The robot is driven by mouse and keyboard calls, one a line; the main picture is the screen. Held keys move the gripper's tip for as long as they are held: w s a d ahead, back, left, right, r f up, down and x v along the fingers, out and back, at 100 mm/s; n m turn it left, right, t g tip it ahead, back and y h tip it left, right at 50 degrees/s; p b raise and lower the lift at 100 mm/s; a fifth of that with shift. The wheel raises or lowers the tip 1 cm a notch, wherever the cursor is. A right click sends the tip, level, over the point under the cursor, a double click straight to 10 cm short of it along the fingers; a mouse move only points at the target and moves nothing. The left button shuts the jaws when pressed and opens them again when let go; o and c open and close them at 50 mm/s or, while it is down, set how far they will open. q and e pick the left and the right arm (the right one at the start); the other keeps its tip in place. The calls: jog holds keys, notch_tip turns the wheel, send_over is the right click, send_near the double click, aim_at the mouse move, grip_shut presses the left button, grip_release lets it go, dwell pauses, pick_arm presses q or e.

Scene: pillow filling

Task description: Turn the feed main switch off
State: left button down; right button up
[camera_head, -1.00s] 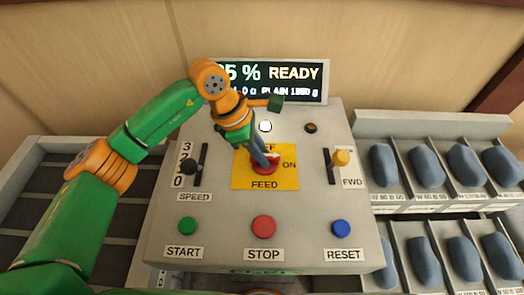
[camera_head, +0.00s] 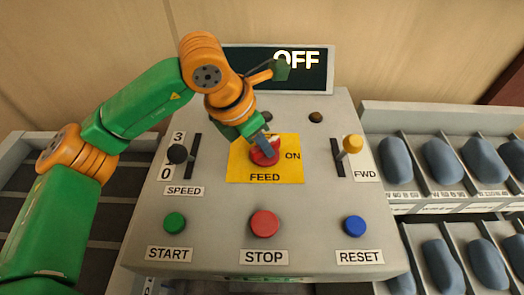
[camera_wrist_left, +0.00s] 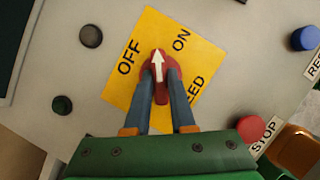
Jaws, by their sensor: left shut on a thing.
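The feed main switch is a red knob (camera_head: 263,157) with a white arrow, on a yellow plate (camera_head: 292,171) marked ON and FEED. My left gripper (camera_head: 266,148) reaches down onto it from above. In the left wrist view its two blue fingers (camera_wrist_left: 161,92) are shut on the red knob (camera_wrist_left: 166,73), one on each side. There the white arrow points between the OFF and ON labels. In the head view my gripper hides the OFF label. The display (camera_head: 297,62) reads OFF. My right gripper is not in view.
A speed lever (camera_head: 177,154) is at left and an orange-knobbed lever (camera_head: 353,144) at right. Green START (camera_head: 174,223), red STOP (camera_head: 264,223) and blue RESET (camera_head: 354,226) buttons line the front. Dark lamps (camera_head: 316,117) sit behind the plate. Racks of blue-grey pillows (camera_head: 398,160) stand at right.

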pick_arm(q)
jog(key=n+b, duration=0.2)
jog(key=n+t+y+b, duration=0.1)
jog(key=n+b, duration=0.2)
jog(key=shift+s+d+f+y, duration=0.1)
jog(key=shift+d+f+y, duration=0.05)
jog(key=shift+y, duration=0.15)
jog(key=n+b, duration=0.2)
jog(key=n, duration=0.1)
jog(key=shift+t+y, duration=0.4)
jog(key=shift+d+r+n+y+b, duration=0.1)
jog(key=shift+r+n+y+b, duration=0.15)
jog(key=shift+n+y+b, duration=0.75)
jog(key=shift+n+h+p, duration=0.4)
jog(key=shift+n, duration=0.2)
jog(key=c, duration=0.8)
grip_release()
jog(key=shift+o, duration=0.2)
jog(key=v, duration=0.7)
